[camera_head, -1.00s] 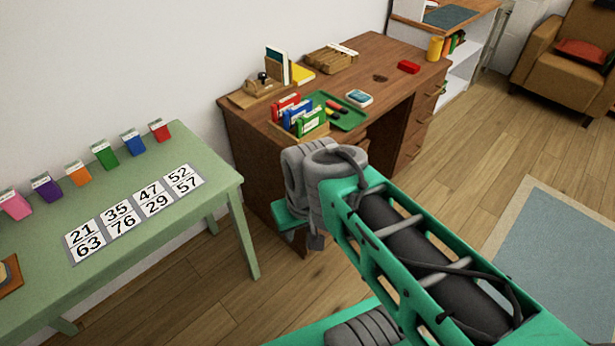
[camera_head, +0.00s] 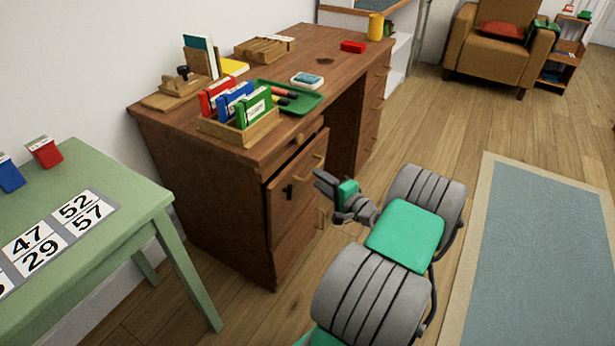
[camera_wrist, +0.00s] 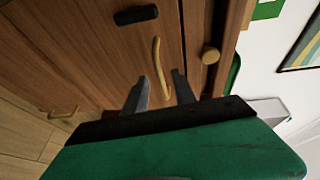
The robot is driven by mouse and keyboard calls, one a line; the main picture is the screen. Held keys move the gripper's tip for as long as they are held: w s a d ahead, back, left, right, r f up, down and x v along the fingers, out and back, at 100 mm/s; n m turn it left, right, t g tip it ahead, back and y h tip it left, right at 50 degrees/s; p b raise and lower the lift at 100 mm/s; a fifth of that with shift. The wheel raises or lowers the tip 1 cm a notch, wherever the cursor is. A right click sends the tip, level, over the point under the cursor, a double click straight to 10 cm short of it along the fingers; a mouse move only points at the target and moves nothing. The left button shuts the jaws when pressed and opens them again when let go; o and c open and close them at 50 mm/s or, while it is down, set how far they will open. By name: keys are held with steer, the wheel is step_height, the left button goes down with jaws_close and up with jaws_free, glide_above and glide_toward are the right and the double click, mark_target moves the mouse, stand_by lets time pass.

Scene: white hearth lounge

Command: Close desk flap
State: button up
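The brown wooden desk (camera_head: 200,170) stands against the wall. Its near front has a panel with a brass handle and a dark fitting, which I take as the flap (camera_head: 300,175); its left edge seems to stand slightly proud, but I cannot tell how far open it is. In the wrist view the flap (camera_wrist: 90,55) fills the left and middle, with its brass handle (camera_wrist: 156,62) and the black fitting (camera_wrist: 136,15). My gripper (camera_head: 322,183) is in front of the panel. In the wrist view my gripper (camera_wrist: 160,76) is open, fingers either side of the handle's lower part; contact is unclear.
A round knob (camera_wrist: 210,55) sits beside the flap. A file holder (camera_head: 240,130), a green tray (camera_head: 300,100) and a stamp stand (camera_head: 175,90) are on the desktop. A green table (camera_head: 110,185) is at left. Wooden floor and a blue rug (camera_head: 540,240) lie at right.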

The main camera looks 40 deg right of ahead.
steer(key=w, duration=0.1)
steer(key=w+d, duration=0.1)
steer(key=w, duration=0.1)
steer(key=w+b, duration=0.1)
steer(key=w, duration=0.1)
steer(key=shift+d+f, duration=0.25)
steer(key=shift+d, duration=0.15)
steer(key=shift+c, duration=0.3)
jaws_close()
steer(key=shift+a, duration=0.1)
stand_by(0.5)
